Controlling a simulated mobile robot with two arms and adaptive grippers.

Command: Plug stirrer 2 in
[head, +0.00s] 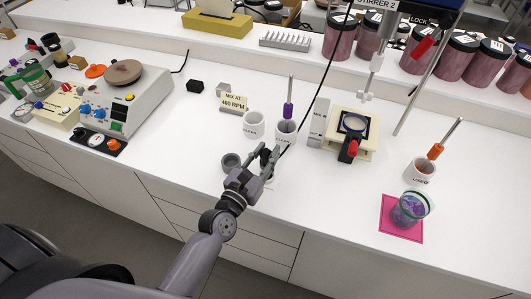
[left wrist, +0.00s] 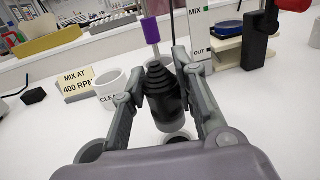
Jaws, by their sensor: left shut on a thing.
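My left gripper (head: 268,156) is shut on a black plug with a ribbed neck (left wrist: 166,92), held upright between its fingers in the left wrist view. A black cable (head: 325,75) runs from the gripper area up towards stirrer 2, whose label (head: 376,3) is at the top edge. The stirrer's shaft and pale paddle (head: 367,92) hang at upper right. Below the plug, a white round piece with a dark centre (left wrist: 178,138) shows partly; I cannot tell whether the plug touches it. A grey round fitting (head: 231,162) sits just left of the gripper. My right gripper is out of view.
White cups (head: 252,124) and (head: 286,131) stand close behind the gripper, the second holding a purple-handled tool (head: 288,110). A sign (head: 234,103) reads "MIX AT 400 RPM". A cream stand base (head: 370,151) is right. A beaker (head: 410,208) stands on a pink mat (head: 388,228).

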